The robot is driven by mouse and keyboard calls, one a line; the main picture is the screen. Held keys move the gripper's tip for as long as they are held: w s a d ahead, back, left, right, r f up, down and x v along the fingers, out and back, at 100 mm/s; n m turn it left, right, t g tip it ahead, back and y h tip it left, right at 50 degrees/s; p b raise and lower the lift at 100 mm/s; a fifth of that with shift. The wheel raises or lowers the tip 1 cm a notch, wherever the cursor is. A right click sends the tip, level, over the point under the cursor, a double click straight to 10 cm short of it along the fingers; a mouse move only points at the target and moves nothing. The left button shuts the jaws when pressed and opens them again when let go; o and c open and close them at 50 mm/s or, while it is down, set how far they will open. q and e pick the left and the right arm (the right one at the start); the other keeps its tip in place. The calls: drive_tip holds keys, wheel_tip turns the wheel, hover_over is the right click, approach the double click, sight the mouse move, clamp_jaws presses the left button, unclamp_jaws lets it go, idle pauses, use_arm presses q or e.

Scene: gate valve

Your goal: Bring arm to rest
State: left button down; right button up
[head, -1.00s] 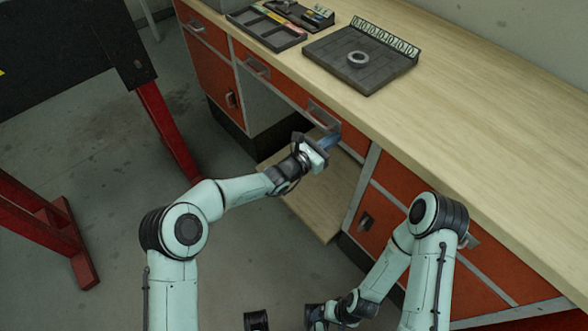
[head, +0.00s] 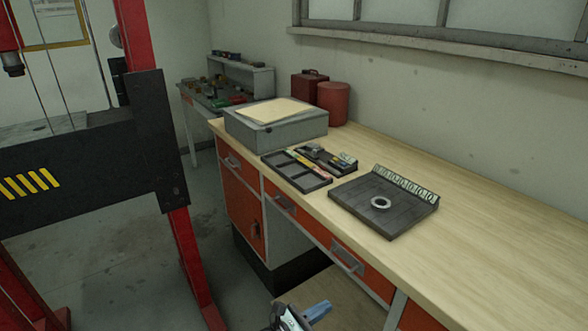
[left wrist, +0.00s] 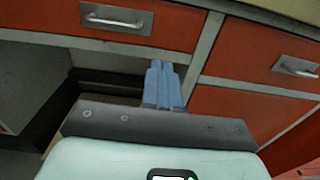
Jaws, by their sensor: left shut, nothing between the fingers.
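My left gripper (head: 318,311) shows at the bottom edge of the head view, in front of the workbench's drawers. Its blue fingers also show in the left wrist view (left wrist: 161,84), pressed together with nothing between them. They point toward the orange drawer fronts and are below a drawer handle (left wrist: 116,18). The rest of my left arm is cut off by the frame in the head view. My right gripper is in neither view.
The workbench (head: 480,245) has a wooden top and orange drawers. On it are a dark plate with a ring (head: 381,203), a black divided tray (head: 296,171) and a grey box (head: 275,125). A red and black press frame (head: 170,150) stands at the left. Floor is open between them.

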use_arm(q)
drive_tip(key=s+a+f+m+g+y+p, duration=0.25)
drive_tip(key=s+f+m+g, duration=0.2)
drive_tip(key=s+f, duration=0.45)
drive_tip(key=s+a+f+m+g+y+p, duration=0.25)
drive_tip(key=s+a+f+m+g, duration=0.2)
drive_tip(key=s+f, duration=0.45)
drive_tip(key=s+a+f+m+y+p, duration=0.2)
drive_tip(key=s+a+m, duration=0.3)
drive_tip(key=s, duration=0.3)
drive_tip(key=s+a+f+m+g+y+p, duration=0.1)
drive_tip(key=s+a+f+m+y+p, duration=0.1)
drive_tip(key=s+a+m, duration=0.4)
drive_tip(key=shift+s+a+g+y+p, duration=0.3)
drive_tip(key=shift+s+a+y+p, duration=0.45)
drive_tip(key=shift+s+a+y, duration=0.6)
drive_tip(key=shift+s+d, duration=0.1)
